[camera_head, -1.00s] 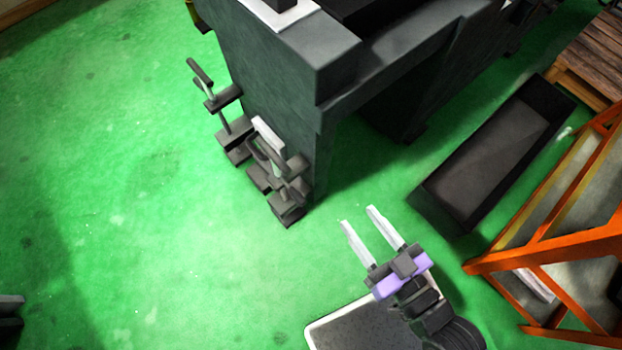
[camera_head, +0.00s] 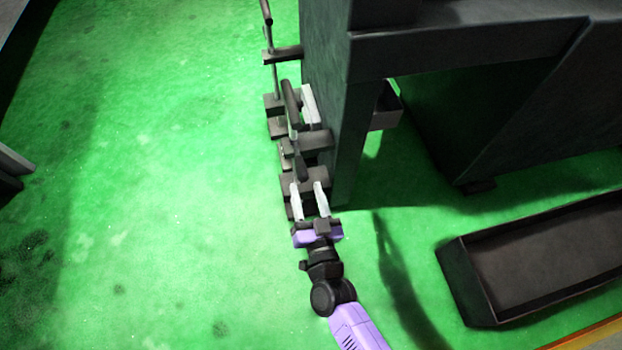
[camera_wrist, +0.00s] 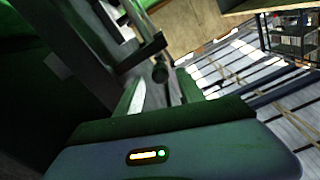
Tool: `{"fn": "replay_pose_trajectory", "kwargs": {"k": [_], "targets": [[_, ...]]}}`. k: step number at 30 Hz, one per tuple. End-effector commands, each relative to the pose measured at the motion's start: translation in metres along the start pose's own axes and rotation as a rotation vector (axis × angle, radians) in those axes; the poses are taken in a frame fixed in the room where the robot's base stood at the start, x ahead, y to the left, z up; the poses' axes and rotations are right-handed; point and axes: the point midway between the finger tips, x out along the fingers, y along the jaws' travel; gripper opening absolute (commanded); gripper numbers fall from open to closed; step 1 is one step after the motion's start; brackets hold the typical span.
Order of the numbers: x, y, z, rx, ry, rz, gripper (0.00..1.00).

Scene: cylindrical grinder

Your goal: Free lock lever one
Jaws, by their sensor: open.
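Two dark lock levers stick out from the side of the grinder's dark body (camera_head: 340,130) in the head view. The nearer lever (camera_head: 290,100) is a thick dark handle above dark blocks, and the farther lever (camera_head: 266,12) stands at the top. No label shows which is lever one. My gripper (camera_head: 308,186) is open, with its two pale fingers just below the nearer lever and partly over its blocks. In the wrist view, a dark rod with a round end (camera_wrist: 160,73) shows just beyond and between my finger tips (camera_wrist: 162,88). I cannot tell whether they touch.
A long dark open bin (camera_head: 540,260) lies on the green floor at the lower right. The floor left of the levers (camera_head: 170,180) is clear. The machine's body stands close on the right of my gripper.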

Motion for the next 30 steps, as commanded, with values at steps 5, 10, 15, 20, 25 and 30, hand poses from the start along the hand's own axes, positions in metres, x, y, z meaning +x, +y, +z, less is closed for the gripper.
{"fn": "replay_pose_trajectory", "kwargs": {"k": [5,10,15,20,25,30], "targets": [[0.018,-0.001,0.001,0.002,0.001,-0.001,0.46],[0.044,0.0,0.002,0.001,0.002,-0.001,0.46],[0.067,0.0,0.002,0.002,0.002,0.0,0.46],[0.077,-0.001,0.001,0.001,0.0,-0.001,0.46],[0.079,-0.001,0.0,0.0,-0.001,0.0,0.46],[0.078,-0.001,0.0,0.001,-0.001,0.0,0.36]]}}
